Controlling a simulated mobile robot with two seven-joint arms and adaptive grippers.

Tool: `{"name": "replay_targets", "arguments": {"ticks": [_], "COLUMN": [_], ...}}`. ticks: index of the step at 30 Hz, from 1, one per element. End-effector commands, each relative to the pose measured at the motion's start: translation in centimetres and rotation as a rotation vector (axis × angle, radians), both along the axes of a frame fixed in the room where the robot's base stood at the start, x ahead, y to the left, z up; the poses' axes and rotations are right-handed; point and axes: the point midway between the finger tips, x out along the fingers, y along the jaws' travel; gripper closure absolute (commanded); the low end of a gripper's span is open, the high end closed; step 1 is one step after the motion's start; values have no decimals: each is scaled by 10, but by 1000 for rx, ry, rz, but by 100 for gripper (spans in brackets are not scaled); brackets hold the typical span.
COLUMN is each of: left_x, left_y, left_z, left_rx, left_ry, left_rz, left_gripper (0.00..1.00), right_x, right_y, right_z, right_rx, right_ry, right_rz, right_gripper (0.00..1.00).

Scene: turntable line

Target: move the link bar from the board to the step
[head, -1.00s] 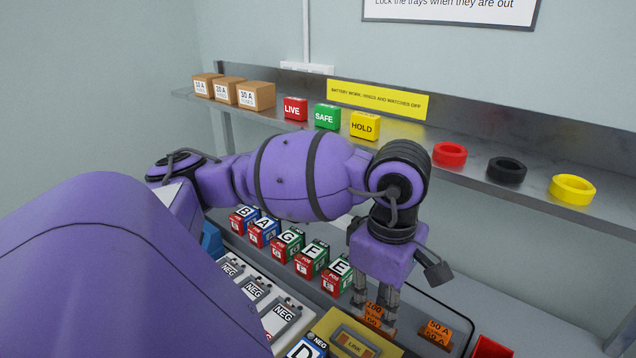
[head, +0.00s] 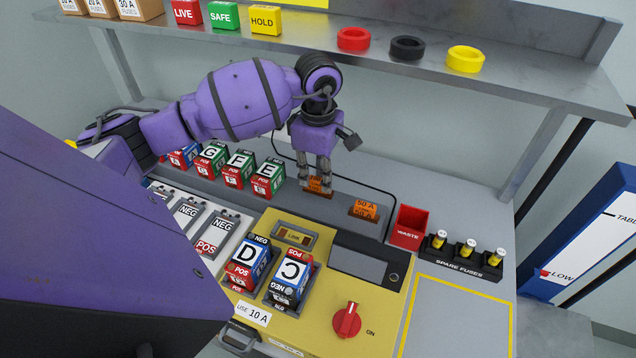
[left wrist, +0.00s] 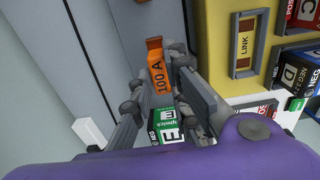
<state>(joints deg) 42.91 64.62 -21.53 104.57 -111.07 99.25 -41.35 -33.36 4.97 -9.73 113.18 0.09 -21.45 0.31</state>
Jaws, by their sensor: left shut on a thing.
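My left gripper (head: 318,185) points down over the grey step (head: 338,207) behind the yellow board (head: 330,312). It is shut on an orange link bar marked 100 A (head: 318,181); the bar also shows between the fingers in the left wrist view (left wrist: 158,72). The bar is at the step's surface; I cannot tell whether it rests there. The board's slot marked LINK (head: 294,236) holds no orange bar. A second orange bar, marked 50 A (head: 364,208), sits on the step to the right. My right gripper is not in view.
Lettered blocks, with E (head: 268,176) nearest, stand on the step left of my gripper. Blocks D (head: 248,260) and C (head: 291,277) sit in the board. A red waste bin (head: 409,228) and spare fuses (head: 467,252) are right. A shelf (head: 400,75) runs above.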

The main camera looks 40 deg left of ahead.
Motion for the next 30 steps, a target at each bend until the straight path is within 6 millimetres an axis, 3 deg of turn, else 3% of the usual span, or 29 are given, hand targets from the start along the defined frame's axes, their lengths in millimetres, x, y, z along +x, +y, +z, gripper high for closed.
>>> {"name": "replay_targets", "arguments": {"ticks": [10,22,23,24,27,30], "left_x": [5,5,5,5,5,5], "left_y": [3,3,3,3,3,3], "left_z": [-36,-42,-42,-41,-41,-41], "left_rx": [-1,2,1,1,1,1], "left_ry": [0,0,1,0,0,0], "left_rz": [0,-1,-1,-1,-1,-1], "left_gripper": [100,100,81,76,66,66], "right_x": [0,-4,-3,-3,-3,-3], "right_y": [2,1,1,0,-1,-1], "right_z": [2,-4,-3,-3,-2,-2], "right_rx": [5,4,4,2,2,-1], "right_ry": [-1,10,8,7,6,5], "right_rz": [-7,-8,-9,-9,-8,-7], "right_gripper": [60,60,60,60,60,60]}}
